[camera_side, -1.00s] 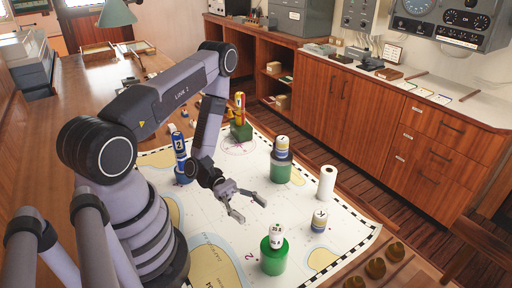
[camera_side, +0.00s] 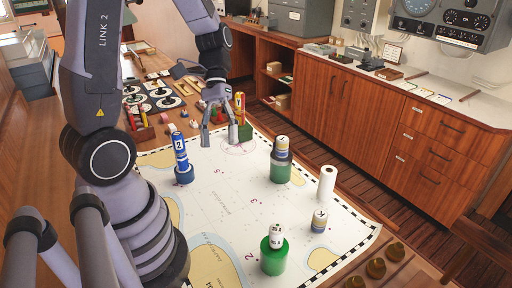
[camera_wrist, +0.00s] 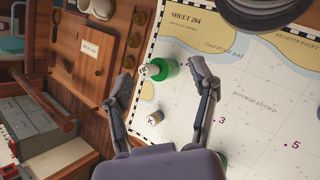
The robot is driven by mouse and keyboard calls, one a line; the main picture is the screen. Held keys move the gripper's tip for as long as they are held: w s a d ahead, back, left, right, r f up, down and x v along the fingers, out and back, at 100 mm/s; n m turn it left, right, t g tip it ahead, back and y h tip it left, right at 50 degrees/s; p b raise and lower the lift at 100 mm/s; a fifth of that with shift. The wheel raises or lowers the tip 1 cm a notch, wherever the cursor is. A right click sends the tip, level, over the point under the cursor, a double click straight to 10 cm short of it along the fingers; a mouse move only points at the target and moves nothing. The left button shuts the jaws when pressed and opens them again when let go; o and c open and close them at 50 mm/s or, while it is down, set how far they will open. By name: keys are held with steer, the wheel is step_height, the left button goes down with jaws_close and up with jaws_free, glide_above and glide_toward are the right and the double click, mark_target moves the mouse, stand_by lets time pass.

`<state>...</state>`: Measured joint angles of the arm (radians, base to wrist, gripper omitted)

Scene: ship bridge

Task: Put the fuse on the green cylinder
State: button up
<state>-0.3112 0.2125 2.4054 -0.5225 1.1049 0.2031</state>
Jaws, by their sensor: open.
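A white piece with dark printing (camera_side: 276,235), which looks like the fuse, stands upright on the green cylinder (camera_side: 272,259) at the chart's near edge. In the wrist view the green cylinder (camera_wrist: 168,70) shows far off between the finger tips, with the white piece (camera_wrist: 151,71) on its end. My gripper (camera_side: 221,132) is open and empty at the far end of the chart, beside a small green block (camera_side: 240,132), well away from the fuse. Both spread fingers also show in the wrist view (camera_wrist: 160,74).
Another green cylinder (camera_side: 281,173) carries a dark piece and a labelled cylinder (camera_side: 282,146). A blue cylinder (camera_side: 180,148), a white roll (camera_side: 327,183) and a short labelled cylinder (camera_side: 319,222) stand on the chart (camera_side: 225,205). The chart's middle is clear.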

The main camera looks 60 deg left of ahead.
steer(key=s+a+r+m+t+y, duration=0.1)
steer(key=s+r+m+t+y, duration=0.1)
steer(key=r, duration=0.4)
steer(key=s+a+r+m+t+y, duration=0.1)
steer(key=s+r+m+t+y, duration=0.2)
steer(key=r+t+y, duration=0.2)
steer(key=shift+a+r+m+t, duration=0.3)
steer(key=shift+r+t, duration=0.55)
steer(key=shift+t, duration=0.25)
